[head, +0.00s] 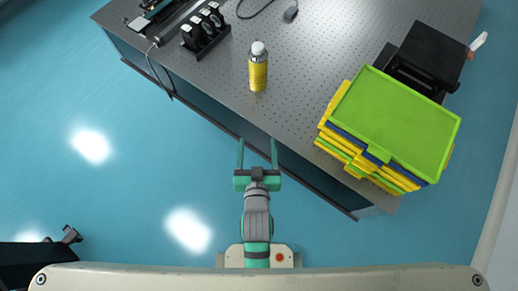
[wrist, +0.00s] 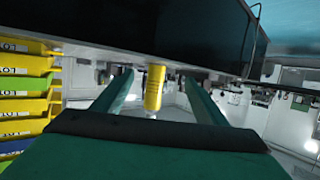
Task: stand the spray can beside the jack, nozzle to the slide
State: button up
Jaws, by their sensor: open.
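The spray can (head: 258,72) stands upright on the perforated grey optical table (head: 300,50), near its front edge. It has a yellow body and a pale cap; which way the nozzle points is too small to tell. In the wrist view, which looks upside down, the can (wrist: 154,88) shows between the fingers, farther off. My gripper (head: 257,142) is open and empty, in front of the table edge and apart from the can. A black device (head: 430,55) at the right looks like the jack. A dark rail at the upper left (head: 170,22) looks like the slide.
Stacked green, yellow and blue trays (head: 395,120) stand at the table's right front; they also show in the wrist view (wrist: 25,88). Black mounts (head: 205,32) stand left of the can. A cable with a grey end (head: 290,13) lies behind. The table between can and trays is clear.

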jog(key=s+f+v, duration=0.1)
jog(key=f+v, duration=0.2)
jog(key=v, duration=1.5)
jog(key=shift+s+d+f+t, duration=0.2)
jog(key=shift+d+t, duration=0.05)
jog(key=shift+t, duration=0.15)
jog(key=shift+o, duration=0.4)
jog(key=shift+s+r, duration=0.2)
jog(key=shift+s, duration=0.05)
jog(key=t, duration=0.2)
send_near(257, 72)
jog(key=w, duration=0.3)
jog(key=shift+h, duration=0.3)
jog(key=w, duration=0.4)
jog(key=shift+w+f, duration=0.25)
jog(key=shift+w+d+r, duration=0.1)
jog(key=shift+w, duration=1.25)
jog(key=shift+w+d, duration=0.1)
jog(key=shift+w, duration=1.3)
